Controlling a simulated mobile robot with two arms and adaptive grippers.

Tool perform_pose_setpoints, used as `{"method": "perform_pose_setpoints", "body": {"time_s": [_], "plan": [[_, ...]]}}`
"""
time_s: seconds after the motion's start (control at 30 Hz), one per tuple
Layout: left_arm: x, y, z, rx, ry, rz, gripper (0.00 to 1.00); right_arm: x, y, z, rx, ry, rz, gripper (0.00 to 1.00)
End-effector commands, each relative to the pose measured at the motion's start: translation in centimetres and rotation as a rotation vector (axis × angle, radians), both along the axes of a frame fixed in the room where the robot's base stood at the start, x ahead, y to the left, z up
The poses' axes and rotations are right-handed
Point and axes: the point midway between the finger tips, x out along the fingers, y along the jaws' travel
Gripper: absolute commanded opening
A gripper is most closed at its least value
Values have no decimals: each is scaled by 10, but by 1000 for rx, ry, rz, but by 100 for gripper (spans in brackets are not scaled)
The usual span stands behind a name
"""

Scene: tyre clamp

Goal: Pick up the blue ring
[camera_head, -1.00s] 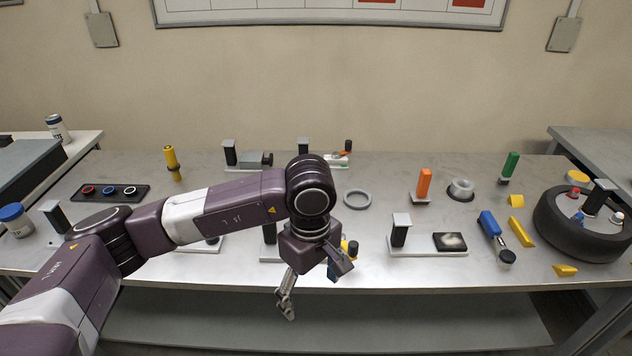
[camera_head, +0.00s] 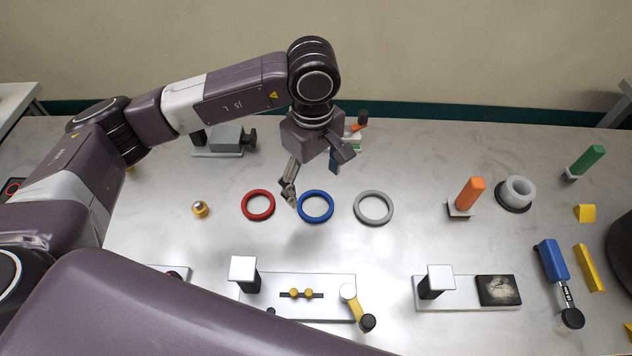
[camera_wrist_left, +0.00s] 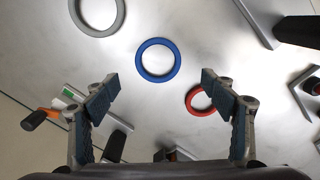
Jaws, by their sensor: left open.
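The blue ring (camera_head: 316,220) lies flat on the metal table, between a red ring (camera_head: 258,218) and a grey ring (camera_head: 374,223). My left gripper (camera_head: 312,183) is open and empty, pointing down above the table just by the blue ring's far side. In the left wrist view the blue ring (camera_wrist_left: 139,60) lies beyond and between the open fingertips (camera_wrist_left: 160,93), apart from both. The red ring is partly hidden behind a finger there. My right gripper is not in view.
A small yellow-topped knob (camera_head: 200,209) stands left of the red ring. A white fixture plate (camera_head: 285,312) with a yellow lever lies nearer. An orange-handled part (camera_head: 469,194) and a white cup-like ring (camera_head: 517,190) stand right. Bare table surrounds the rings.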

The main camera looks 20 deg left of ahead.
Motion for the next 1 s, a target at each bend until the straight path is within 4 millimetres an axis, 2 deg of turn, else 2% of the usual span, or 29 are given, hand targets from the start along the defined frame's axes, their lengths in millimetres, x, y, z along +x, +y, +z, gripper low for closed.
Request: {"method": "perform_pose_setpoints", "body": {"time_s": [0.3, 0.47, 0.6, 0.9, 1.0], "plan": [[-1, -2, -30, 1, 5, 0, 77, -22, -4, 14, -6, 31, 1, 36], [2, -7, -50, 1, 6, 0, 77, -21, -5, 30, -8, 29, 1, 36], [2, -7, -70, 0, 4, 1, 77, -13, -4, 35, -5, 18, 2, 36], [3, -7, -77, 0, 0, -1, 77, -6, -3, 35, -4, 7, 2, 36], [3, -7, -76, 0, 0, 0, 66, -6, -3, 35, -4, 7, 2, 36]]}}
